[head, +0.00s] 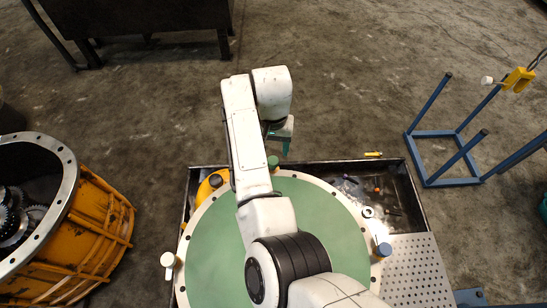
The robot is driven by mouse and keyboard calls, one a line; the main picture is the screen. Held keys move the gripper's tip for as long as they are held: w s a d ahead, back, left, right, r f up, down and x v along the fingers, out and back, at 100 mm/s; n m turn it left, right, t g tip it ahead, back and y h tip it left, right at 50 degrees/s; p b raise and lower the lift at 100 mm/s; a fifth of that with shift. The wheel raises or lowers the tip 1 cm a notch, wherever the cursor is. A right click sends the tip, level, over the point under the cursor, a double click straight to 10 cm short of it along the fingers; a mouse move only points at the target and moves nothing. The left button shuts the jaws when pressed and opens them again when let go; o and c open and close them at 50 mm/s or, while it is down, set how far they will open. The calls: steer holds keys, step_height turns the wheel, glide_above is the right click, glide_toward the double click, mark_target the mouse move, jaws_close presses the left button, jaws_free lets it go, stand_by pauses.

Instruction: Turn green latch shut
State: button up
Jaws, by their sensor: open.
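The green latch (273,162) shows as a small green post at the far rim of the round green cover (215,255). My arm partly hides the rim beside it, so I cannot tell how far the latch is turned. My gripper (286,148) hangs from the end of my arm, just beyond and slightly right of the latch. Its teal part shows below the white wrist. The gripper is open and looks apart from the latch, though height is hard to judge.
A cream latch (168,260) stands at the cover's left rim and a blue latch (383,249) at its right. A dark tray (405,190) with loose parts surrounds it. An orange housing (105,215) stands left, a blue frame (447,183) right. Bare floor lies beyond.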

step_height(320, 180, down, 6)
steer(key=shift+r+b, duration=0.1)
steer(key=shift+b, duration=0.75)
steer(key=shift+s, duration=0.1)
steer(key=c, duration=1)
